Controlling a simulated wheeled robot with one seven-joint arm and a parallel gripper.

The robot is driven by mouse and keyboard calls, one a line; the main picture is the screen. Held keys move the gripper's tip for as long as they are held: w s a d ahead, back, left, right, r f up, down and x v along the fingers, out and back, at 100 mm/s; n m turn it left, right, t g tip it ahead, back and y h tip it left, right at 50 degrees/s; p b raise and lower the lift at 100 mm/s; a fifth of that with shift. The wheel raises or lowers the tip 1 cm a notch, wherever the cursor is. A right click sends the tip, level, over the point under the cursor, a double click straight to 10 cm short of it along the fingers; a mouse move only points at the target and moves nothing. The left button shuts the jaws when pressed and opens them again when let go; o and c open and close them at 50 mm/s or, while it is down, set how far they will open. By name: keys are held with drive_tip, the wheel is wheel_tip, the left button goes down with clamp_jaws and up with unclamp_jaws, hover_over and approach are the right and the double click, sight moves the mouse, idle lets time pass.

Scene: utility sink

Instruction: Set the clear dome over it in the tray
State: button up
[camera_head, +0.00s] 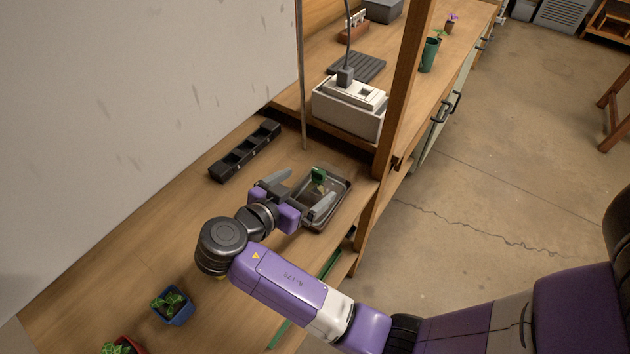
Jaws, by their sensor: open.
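A dark-rimmed tray (341,212) lies on the wooden bench at the middle of the head view. A small green plant (318,176) shows at the tray's far side. I cannot clearly make out the clear dome; the inside of the tray has a glassy, greyish look, but no dome outline is certain. My purple gripper (299,191) is open at the tray's left side. Its grey fingers are spread wide, one toward the back left and one over the tray. Nothing shows held between them. The gripper and wrist hide the tray's near left part.
A black compartment strip (245,151) lies behind on the left. A blue pot (172,305) and a red pot (122,346) stand at the front left. A wooden post (388,130) and a white box (350,107) stand beyond the tray. The left bench is mostly clear.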

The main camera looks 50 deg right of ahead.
drive_tip(key=v, duration=0.6)
drive_tip(key=shift+b, duration=0.4)
